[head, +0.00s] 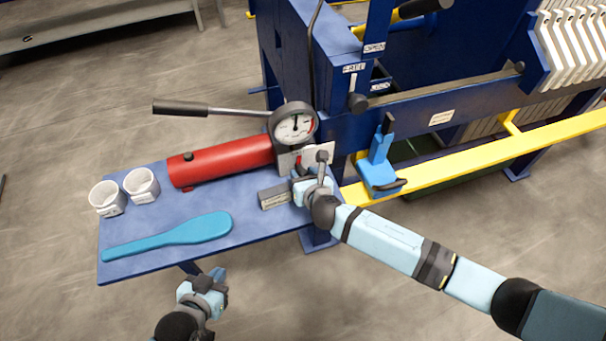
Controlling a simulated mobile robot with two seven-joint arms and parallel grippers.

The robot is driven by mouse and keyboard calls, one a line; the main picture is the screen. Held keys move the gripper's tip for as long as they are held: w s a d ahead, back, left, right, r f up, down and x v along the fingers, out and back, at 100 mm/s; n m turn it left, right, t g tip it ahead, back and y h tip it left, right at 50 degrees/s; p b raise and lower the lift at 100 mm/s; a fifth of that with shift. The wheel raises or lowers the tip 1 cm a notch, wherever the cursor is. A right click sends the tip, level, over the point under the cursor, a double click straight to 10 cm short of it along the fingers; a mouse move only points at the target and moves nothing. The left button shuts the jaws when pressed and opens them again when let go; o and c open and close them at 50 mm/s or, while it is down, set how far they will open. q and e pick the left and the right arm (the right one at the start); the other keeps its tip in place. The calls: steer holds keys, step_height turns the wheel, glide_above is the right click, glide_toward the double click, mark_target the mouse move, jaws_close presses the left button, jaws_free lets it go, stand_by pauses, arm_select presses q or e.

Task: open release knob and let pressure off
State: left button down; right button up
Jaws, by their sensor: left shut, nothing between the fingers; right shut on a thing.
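A red hydraulic pump (220,162) lies on the blue side table, with a round pressure gauge (295,123) at its right end. The gauge needle points roughly upward. My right gripper (301,173) is at the pump's right end just below the gauge, shut on the release knob. The knob itself is mostly hidden by the fingers and wrist. My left gripper (215,280) is shut and empty, low in front of the table and away from the pump.
The blue table (115,258) also holds two white cups (142,186) and a light blue paddle (175,236). The pump's lever (182,108) sticks out left above it. The blue press frame (308,60) and a yellow rail (460,164) stand to the right.

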steer(key=m+y, duration=0.1)
steer(key=m, duration=0.1)
steer(key=m+y, duration=0.1)
steer(key=shift+d+f+m+y+b, duration=0.1)
steer(key=shift+d+m+y+b, duration=0.05)
steer(key=shift+m+y+b, duration=0.2)
stand_by(0.4)
steer(key=o, duration=0.6)
steer(key=shift+o, duration=0.2)
steer(key=v, duration=1.3)
steer(key=shift+s+d+r, duration=0.2)
steer(key=shift+d+r, duration=0.05)
steer(key=shift+r, duration=0.1)
